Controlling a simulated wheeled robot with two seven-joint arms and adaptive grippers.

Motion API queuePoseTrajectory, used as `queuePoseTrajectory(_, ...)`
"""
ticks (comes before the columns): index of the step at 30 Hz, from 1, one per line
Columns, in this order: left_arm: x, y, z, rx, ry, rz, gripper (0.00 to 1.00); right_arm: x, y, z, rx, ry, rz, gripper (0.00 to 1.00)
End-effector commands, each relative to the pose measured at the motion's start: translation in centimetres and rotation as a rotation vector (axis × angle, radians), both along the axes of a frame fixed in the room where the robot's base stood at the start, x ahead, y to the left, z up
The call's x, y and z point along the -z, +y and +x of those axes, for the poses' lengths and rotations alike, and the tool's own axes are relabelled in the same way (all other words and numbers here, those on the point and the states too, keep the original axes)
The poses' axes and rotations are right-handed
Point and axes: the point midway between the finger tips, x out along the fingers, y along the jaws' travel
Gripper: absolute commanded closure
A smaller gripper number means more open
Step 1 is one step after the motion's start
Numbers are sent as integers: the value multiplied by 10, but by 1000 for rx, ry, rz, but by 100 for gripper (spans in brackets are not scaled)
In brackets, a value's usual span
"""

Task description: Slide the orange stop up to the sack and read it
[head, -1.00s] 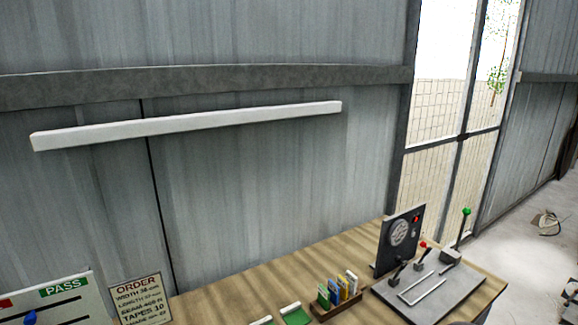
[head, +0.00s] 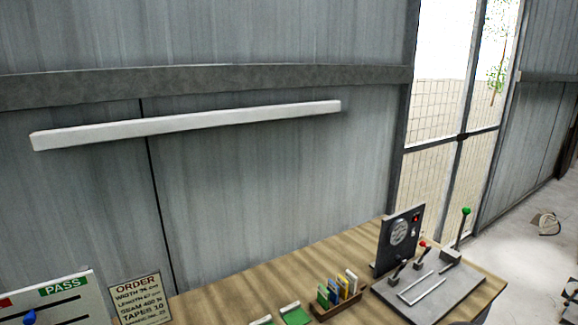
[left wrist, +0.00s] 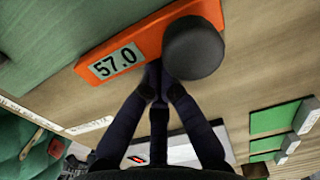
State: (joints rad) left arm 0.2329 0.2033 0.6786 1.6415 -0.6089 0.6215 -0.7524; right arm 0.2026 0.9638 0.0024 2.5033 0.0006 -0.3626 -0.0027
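In the left wrist view, the orange stop (left wrist: 150,48) lies on the wooden tabletop, and its display reads 57.0. A round dark knob (left wrist: 193,47) stands on it. My left gripper (left wrist: 158,78) has its dark fingers drawn together at the stop's near edge, beside and below the knob. They look shut, with nothing clearly between the tips. A green surface (left wrist: 60,40) fills the upper left, close to the stop; I cannot tell whether it is the sack or whether they touch. Neither gripper shows in the head view, and my right gripper is out of sight.
In the head view, an order card (head: 140,298) and a PASS board (head: 60,300) stand at lower left. A rack of coloured cards (head: 337,295) and a grey lever panel (head: 425,288) stand on the right of the wooden table (head: 300,262). Green pads (left wrist: 275,118) show in the left wrist view.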

Motion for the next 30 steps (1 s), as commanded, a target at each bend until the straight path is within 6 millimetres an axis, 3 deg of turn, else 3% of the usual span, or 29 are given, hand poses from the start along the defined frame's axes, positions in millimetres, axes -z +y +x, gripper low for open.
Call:
queuePoseTrajectory(19, 5, -21, 7, 4, 8, -6, 100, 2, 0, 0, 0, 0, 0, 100)
queuePoseTrajectory(30, -21, -19, 8, 3, 6, -2, 100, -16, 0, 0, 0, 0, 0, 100)
